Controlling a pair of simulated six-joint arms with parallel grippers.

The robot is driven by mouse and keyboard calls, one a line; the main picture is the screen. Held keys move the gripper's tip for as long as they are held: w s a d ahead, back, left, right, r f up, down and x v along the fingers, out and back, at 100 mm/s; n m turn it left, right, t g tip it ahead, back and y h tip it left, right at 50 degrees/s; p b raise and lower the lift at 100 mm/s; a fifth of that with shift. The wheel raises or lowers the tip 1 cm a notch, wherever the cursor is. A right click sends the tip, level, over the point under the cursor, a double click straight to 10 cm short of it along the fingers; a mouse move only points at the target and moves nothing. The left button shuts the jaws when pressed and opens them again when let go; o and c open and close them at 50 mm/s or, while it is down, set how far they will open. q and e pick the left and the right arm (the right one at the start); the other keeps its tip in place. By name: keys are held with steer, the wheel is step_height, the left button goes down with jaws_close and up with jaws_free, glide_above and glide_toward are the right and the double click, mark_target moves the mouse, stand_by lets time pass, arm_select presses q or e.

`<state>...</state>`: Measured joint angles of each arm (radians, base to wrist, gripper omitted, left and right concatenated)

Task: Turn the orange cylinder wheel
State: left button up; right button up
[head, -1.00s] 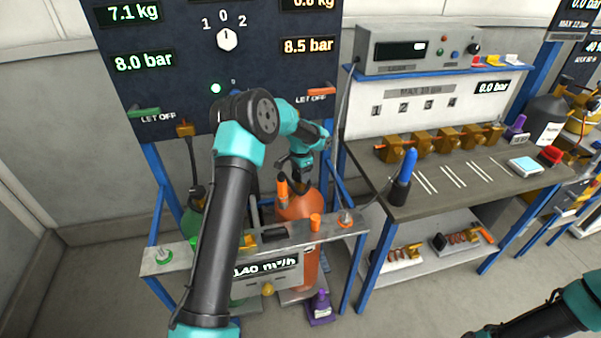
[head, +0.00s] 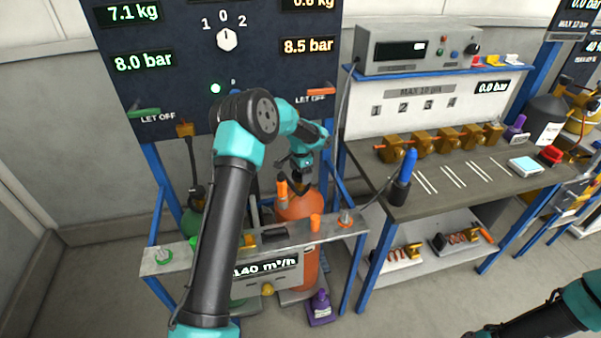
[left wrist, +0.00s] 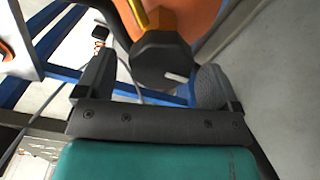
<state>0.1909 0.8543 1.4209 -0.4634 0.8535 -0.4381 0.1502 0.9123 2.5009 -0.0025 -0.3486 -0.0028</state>
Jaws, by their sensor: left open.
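The orange cylinder (head: 296,206) stands in the blue frame behind the metal shelf; its orange body also fills the top of the left wrist view (left wrist: 205,18). Its dark, faceted wheel (left wrist: 161,60) sits on a brass valve in the left wrist view. My left gripper (head: 303,184) is over the top of the cylinder in the head view. In the left wrist view its open fingers (left wrist: 153,82) lie to the left and right of the wheel, with visible gaps. I cannot tell how deep the wheel is between them. My right gripper is out of view; only part of the right arm shows.
A gauge panel (head: 170,90) rises behind. A workbench (head: 440,195) with brass parts and a blue-handled tool (head: 405,172) stands to the right.

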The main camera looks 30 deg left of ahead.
arm_select(q)
step_height(320, 180, up, 17)
steer(key=shift+r, duration=0.2)
stand_by(0.4)
stand_by(0.3)
